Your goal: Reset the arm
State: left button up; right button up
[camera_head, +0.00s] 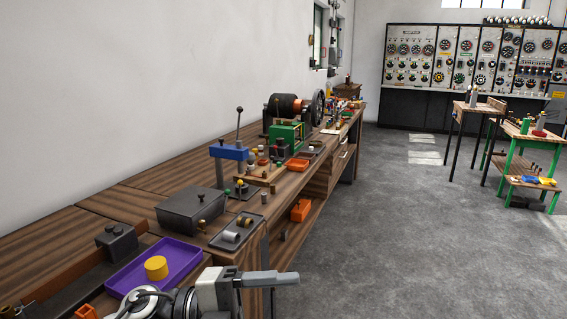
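My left gripper (271,279) shows at the bottom of the head view, its arm coming in from the lower left. Its grey fingers point right, over the front edge of the workbench (84,228). The fingers are seen side-on and overlap, so I cannot tell whether they are open or shut. No object shows at the fingertips. My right gripper is not in view.
Near my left arm is a purple tray (187,261) holding a yellow cylinder (156,268). Behind stand a dark box (190,208), a blue-topped press (229,152) and a dynamo (285,106). The floor (400,230) to the right is clear up to a green-legged table (522,137).

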pick_arm(q)
jog(key=w+a+f+n+t+y+b, duration=0.15)
jog(key=a+f+n+t+y, duration=0.3)
jog(key=f+n+t, duration=0.55)
jog(key=w+a+f+n+t+y+b, duration=0.15)
jog(key=a+f+n+t+y, duration=0.4)
jog(key=n, duration=0.85)
jog(key=s+a+f+n+g+y+b, duration=0.1)
jog(key=s+f+n+g+y, duration=0.1)
jog(key=s+f, duration=0.4)
jog(key=s+a+f+n+g+y, duration=0.2)
jog(key=s+f+n+y, duration=0.2)
jog(key=s+f, duration=0.3)
notch_tip(320, 180, down, 3)
jog(key=shift+a+r+n+b, duration=0.1)
jog(key=shift+a+n+b, duration=0.2)
jog(key=shift+n+b, duration=0.1)
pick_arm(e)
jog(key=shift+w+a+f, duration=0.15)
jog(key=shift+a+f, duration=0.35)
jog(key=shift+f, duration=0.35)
